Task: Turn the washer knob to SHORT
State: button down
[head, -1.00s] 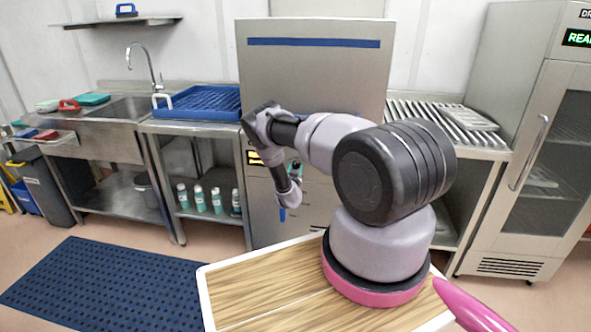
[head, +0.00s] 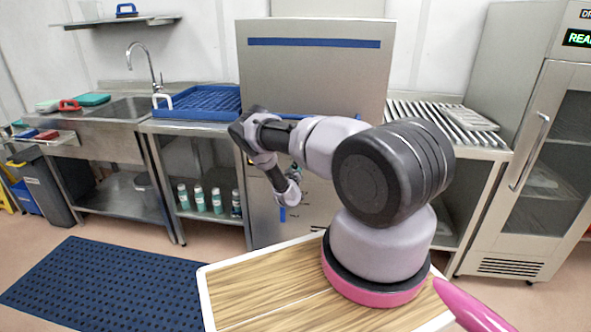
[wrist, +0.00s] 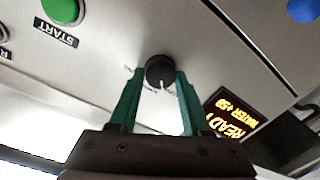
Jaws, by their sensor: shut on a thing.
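The washer (head: 315,65) is the large steel box with a blue stripe at the centre of the head view. Its black round knob (wrist: 159,68) shows in the wrist view, with a white pointer mark at its lower edge in the picture. Small print around the knob is partly covered and unreadable. My gripper (wrist: 160,77) has its two green fingers shut on the knob, one on each side. In the head view my arm hides the knob and most of the gripper.
In the wrist view, a green START button (wrist: 61,10) is upper left, a lit display (wrist: 232,115) lower right and a blue button (wrist: 303,10) upper right. A blue rack (head: 205,103) sits on the counter left of the washer; a slatted table (head: 445,125) stands right.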

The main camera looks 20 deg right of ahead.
jog(key=shift+n, duration=1)
jog(key=shift+c, duration=1.8)
grip_release()
jog(key=v, duration=1)
jog(key=shift+s+a, duration=0.25)
jog(key=shift+s, duration=0.05)
jog(key=shift+r, duration=0.1)
